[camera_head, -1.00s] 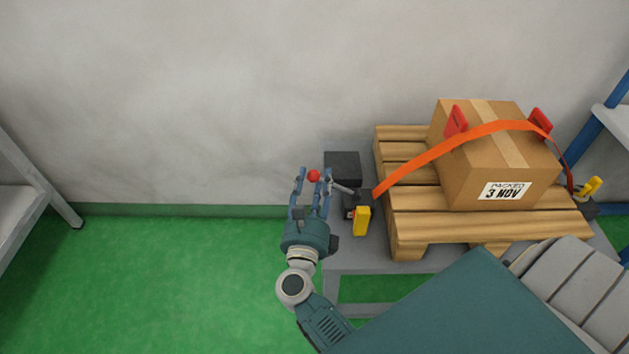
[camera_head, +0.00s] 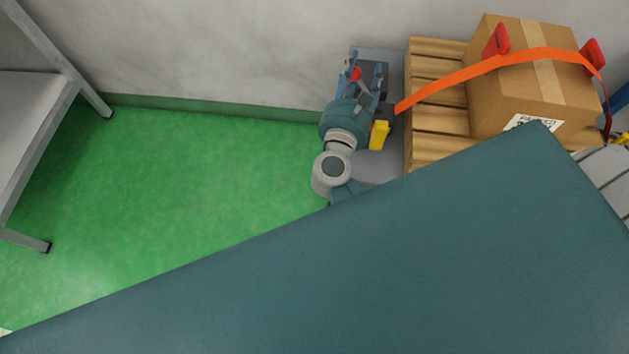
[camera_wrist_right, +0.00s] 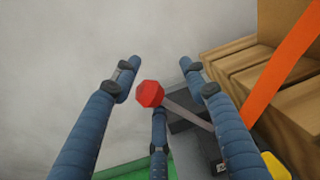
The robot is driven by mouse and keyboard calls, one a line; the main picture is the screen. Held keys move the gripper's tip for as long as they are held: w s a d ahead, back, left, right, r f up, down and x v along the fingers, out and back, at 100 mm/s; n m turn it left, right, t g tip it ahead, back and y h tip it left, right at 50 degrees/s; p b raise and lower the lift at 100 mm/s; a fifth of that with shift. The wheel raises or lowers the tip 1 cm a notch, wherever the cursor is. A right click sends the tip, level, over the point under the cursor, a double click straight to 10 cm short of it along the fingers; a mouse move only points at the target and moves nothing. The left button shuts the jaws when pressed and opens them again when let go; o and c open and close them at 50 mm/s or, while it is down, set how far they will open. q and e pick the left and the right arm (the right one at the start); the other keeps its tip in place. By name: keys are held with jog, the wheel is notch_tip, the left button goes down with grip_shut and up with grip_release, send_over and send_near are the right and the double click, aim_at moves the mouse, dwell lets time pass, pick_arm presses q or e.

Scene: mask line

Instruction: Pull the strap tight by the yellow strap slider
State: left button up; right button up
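An orange strap (camera_head: 470,73) runs over a cardboard box (camera_head: 530,85) from a dark ratchet at the left; the ratchet's lever (camera_wrist_right: 187,113) ends in a red knob (camera_head: 355,74). My right gripper (camera_head: 360,68) is open, its fingers apart around the knob, which also shows in the right wrist view (camera_wrist_right: 150,94); no clear contact shows. A yellow piece (camera_head: 379,134) sits beside the ratchet, close to my right wrist, and partly shows in the wrist view (camera_wrist_right: 275,165). Another yellow piece (camera_head: 624,138) is at the right edge, partly cut off. My left gripper is not in view.
The box stands on a wooden pallet (camera_head: 425,118) on a grey table (camera_head: 380,168). Red corner guards (camera_head: 497,41) sit under the strap. A wall is close behind. A large teal shape hides the lower picture. A grey rack (camera_head: 40,100) stands left; green floor between is clear.

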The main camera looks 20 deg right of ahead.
jog(key=b+v, duration=0.1)
jog(key=v, duration=1)
jog(key=w+a+f+n+t+y+p, duration=0.25)
jog(key=a+n+y+p, duration=0.2)
jog(key=n, duration=0.45)
jog(key=w+a+f+n+t+y+p, duration=0.1)
jog(key=a+f+n+y+p, duration=0.35)
jog(key=n, duration=0.45)
jog(key=s+a+f+n+g+y+p, duration=0.2)
jog(key=s+f+n+g+p, duration=0.1)
jog(key=s+f+n, duration=0.3)
jog(key=s+a+f+n+g+y+p, duration=0.2)
jog(key=s+f+n+p, duration=0.4)
jog(key=f+n, duration=0.3)
jog(key=shift+a+f+n+g+y, duration=0.3)
jog(key=shift+a+f+n+g, duration=0.15)
jog(key=shift+g, duration=0.8)
jog(key=shift+s, duration=0.1)
